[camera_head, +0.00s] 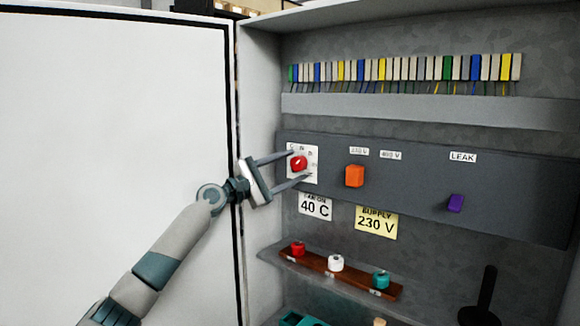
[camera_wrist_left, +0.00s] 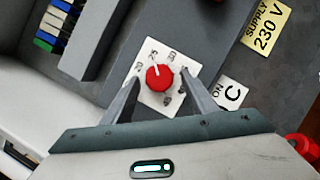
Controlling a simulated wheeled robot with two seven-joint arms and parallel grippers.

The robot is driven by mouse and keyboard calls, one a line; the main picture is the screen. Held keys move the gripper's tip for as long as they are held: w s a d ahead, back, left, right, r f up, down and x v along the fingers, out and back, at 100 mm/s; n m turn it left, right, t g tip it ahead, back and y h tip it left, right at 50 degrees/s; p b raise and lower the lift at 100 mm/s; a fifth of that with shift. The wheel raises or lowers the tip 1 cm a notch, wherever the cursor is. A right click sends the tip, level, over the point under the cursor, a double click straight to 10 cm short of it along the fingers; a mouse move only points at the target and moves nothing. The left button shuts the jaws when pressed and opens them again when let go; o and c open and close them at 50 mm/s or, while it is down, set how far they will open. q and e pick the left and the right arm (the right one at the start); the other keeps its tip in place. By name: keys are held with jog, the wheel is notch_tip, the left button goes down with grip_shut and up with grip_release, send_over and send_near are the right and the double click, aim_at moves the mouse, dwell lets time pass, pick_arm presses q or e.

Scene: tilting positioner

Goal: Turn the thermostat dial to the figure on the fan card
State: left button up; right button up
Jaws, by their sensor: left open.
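The thermostat dial (camera_head: 299,162) is a red knob on a white plate with small figures around it, on the grey panel. It also shows in the left wrist view (camera_wrist_left: 160,78), where its white pointer line is turned towards the plate's upper edge, near the figures 25 and 30. The exact figure is hard to tell. The fan card (camera_head: 315,206) below the dial reads 40 C; it is partly visible in the left wrist view (camera_wrist_left: 229,94). My left gripper (camera_head: 299,165) is open, its fingers on either side of the dial, with gaps visible in the wrist view.
An orange switch (camera_head: 354,176) and a purple switch (camera_head: 455,203) sit right of the dial. A yellow supply card (camera_head: 376,222) reads 230 V. Below, a shelf holds a wooden strip (camera_head: 318,264) with red, white and teal knobs. The white cabinet door (camera_head: 110,120) stands at left.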

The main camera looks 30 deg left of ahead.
pick_arm(q)
jog(key=c, duration=1.1)
